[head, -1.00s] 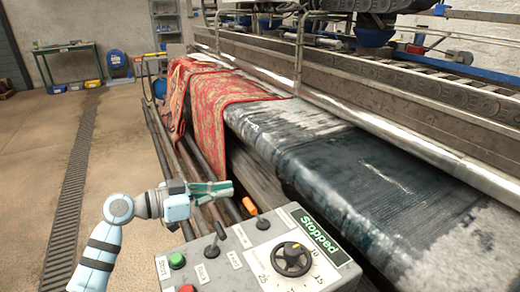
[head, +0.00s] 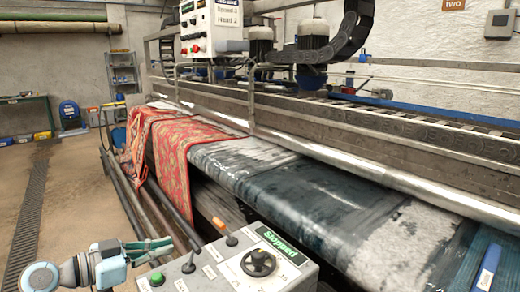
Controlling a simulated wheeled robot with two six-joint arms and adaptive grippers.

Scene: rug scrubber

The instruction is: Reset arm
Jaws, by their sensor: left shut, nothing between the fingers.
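My left gripper (head: 148,249) is at the lower left of the head view. It is shut and empty, with green fingers pointing right, just above the left back edge of the grey control panel (head: 222,268). My right gripper is not in view.
A red patterned rug (head: 176,150) hangs over the front of the wet dark conveyor bed (head: 300,190). Metal rails run along the machine. Open floor with a drain grate (head: 30,215) lies to the left. A blue machine (head: 70,114) stands at the back.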

